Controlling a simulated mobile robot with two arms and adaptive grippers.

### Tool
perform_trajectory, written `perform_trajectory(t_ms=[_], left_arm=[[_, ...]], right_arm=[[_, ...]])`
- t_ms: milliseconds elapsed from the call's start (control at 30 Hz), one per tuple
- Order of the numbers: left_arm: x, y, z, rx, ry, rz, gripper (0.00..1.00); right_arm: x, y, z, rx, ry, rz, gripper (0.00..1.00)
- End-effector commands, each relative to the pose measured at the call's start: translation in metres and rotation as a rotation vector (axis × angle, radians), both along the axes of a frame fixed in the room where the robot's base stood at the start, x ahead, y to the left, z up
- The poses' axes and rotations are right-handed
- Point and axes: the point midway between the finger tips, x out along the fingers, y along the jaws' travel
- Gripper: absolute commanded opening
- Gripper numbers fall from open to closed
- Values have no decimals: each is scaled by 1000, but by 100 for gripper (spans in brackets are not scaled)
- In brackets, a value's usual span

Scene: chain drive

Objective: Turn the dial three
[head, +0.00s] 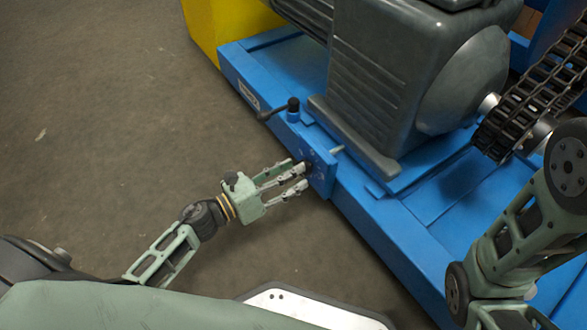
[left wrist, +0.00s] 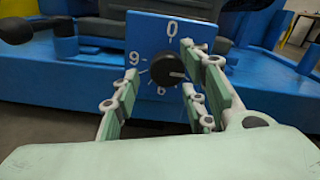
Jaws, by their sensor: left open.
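The dial (left wrist: 167,69) is a black round knob on a blue plate (left wrist: 151,29) with white digits around it; a 0 shows at the top, a 9 at the left and a 6 below. The plate also shows in the head view (head: 321,172), standing at the side of the blue machine base. My left gripper (head: 303,176) is open, with its fingers pointing at the plate. In the left wrist view its fingers (left wrist: 160,92) stand left and right of the dial; I cannot tell whether they touch it. My right gripper is not in view.
A grey motor (head: 400,80) sits on the blue base (head: 385,225). A black-handled lever (head: 291,106) stands beyond the dial plate. A chain (head: 530,100) runs at the right, near my right arm. The floor at the left is clear.

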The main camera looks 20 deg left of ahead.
Motion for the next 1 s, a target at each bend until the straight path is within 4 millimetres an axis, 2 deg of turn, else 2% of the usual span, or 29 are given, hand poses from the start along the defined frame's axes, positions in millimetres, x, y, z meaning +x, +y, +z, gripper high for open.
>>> perform_trajectory(t_ms=[233, 433, 600, 1000], left_arm=[[-44, 34, -2, 1, 5, 2, 40], [-70, 56, -1, 1, 3, 3, 40], [-80, 64, 0, 2, 1, 4, 40], [-81, 65, 0, 1, 0, 3, 40]], right_arm=[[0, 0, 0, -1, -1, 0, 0], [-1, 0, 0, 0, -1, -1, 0], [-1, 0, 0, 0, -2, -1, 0], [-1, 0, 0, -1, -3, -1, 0]])
